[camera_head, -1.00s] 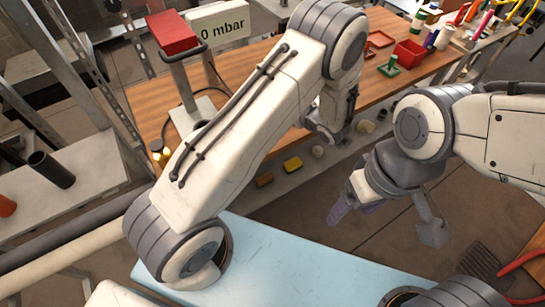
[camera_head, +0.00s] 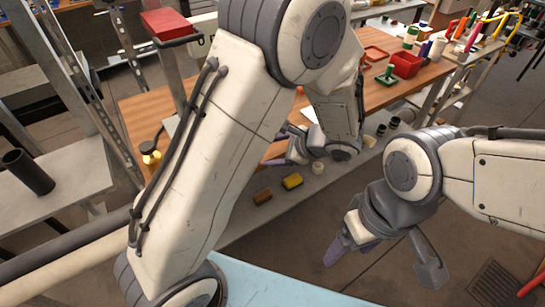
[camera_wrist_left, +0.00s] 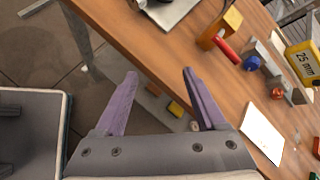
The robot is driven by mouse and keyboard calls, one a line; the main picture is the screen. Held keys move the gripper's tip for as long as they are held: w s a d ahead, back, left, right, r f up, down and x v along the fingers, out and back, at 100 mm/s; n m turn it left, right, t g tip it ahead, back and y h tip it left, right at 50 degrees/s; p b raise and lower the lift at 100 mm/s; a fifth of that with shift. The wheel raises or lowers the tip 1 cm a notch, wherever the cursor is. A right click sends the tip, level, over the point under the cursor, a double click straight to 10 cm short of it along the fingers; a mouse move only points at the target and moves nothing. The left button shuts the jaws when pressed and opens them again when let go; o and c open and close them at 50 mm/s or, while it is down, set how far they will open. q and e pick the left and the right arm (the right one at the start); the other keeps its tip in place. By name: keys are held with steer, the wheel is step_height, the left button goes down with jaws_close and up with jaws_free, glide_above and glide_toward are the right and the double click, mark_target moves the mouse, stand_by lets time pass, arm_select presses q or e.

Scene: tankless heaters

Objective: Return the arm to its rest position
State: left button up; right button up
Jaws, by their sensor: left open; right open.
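My left arm reaches across the middle of the head view, its raised elbow large in front of the wooden bench. My left gripper (camera_head: 283,148) points left beside the bench's front edge, partly hidden by my arm. In the left wrist view, its two purple fingers (camera_wrist_left: 158,88) are spread apart with nothing between them. My right gripper (camera_head: 350,247) hangs over the floor at the right, its purple fingers pointing down, open and empty.
The wooden bench (camera_head: 145,105) carries a red-topped stand (camera_head: 168,23), a red bin (camera_head: 406,64) and a green piece (camera_head: 388,73). A yellow block (camera_head: 292,181) and a brown block (camera_head: 262,197) lie on the lower shelf.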

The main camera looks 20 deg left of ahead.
stand_by(0.5)
arm_select(q)
steer(key=s+d+r+n+g+h, duration=0.1)
steer(key=s+d+r+n+h, duration=0.1)
steer(key=s, duration=0.6)
steer(key=s+d+r+n+g+h, duration=0.1)
steer(key=s+d+r+n+h, duration=0.1)
steer(key=s, duration=0.5)
steer(key=s+d+r+n+g+h, duration=0.1)
steer(key=s+d+r+n+h, duration=0.2)
steer(key=s+d+h, duration=0.3)
steer(key=s+d+n, duration=0.1)
steer(key=s, duration=0.1)
steer(key=shift+s+d, duration=0.25)
steer(key=shift+s, duration=0.1)
stand_by(0.8)
